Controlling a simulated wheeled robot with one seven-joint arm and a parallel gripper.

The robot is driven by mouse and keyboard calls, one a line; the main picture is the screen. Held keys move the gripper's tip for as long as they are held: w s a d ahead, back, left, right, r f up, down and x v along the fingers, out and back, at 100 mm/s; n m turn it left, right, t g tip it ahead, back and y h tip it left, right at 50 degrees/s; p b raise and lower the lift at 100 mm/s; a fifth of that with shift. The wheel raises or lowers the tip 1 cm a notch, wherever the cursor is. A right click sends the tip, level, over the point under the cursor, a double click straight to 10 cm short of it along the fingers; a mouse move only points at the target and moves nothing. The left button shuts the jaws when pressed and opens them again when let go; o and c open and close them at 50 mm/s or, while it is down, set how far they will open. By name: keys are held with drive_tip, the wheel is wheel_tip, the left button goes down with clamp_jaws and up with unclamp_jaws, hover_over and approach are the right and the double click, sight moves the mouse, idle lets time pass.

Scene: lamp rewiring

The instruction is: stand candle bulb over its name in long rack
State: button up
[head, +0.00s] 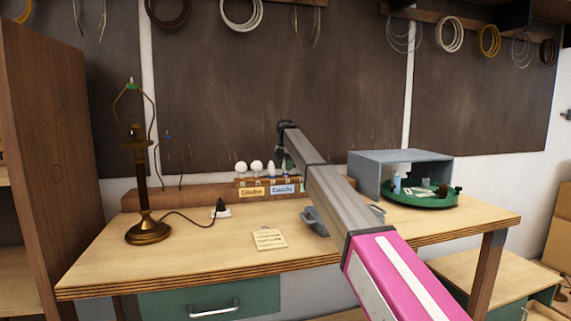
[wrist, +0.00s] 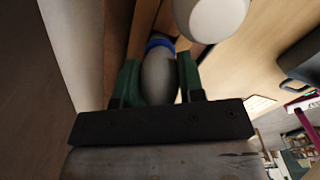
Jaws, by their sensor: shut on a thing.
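My gripper (wrist: 158,82) has its green fingers shut on a smooth, pale grey, elongated bulb with a blue band, which looks like the candle bulb (wrist: 158,70). The long wooden rack (head: 160,197) runs along the back of the bench. In the head view my gripper (head: 284,160) is over the rack's right part, partly hidden by my arm. Several pale bulbs stand in the rack there, above a yellow name label (head: 251,192) and a pale blue one (head: 283,188). Whether the held bulb touches the rack cannot be told.
A white bulb (wrist: 210,15) is close right of my gripper in the wrist view. A brass lamp (head: 148,232) stands at the bench's left. A grey open box (head: 385,162) and a green round tray (head: 425,201) are at right. The front of the bench is mostly clear.

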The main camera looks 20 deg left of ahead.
drive_tip(key=shift+f, duration=0.35)
drive_tip(key=shift+f, duration=0.2)
idle(0.6)
drive_tip(key=o, duration=1)
drive_tip(key=shift+r, duration=0.1)
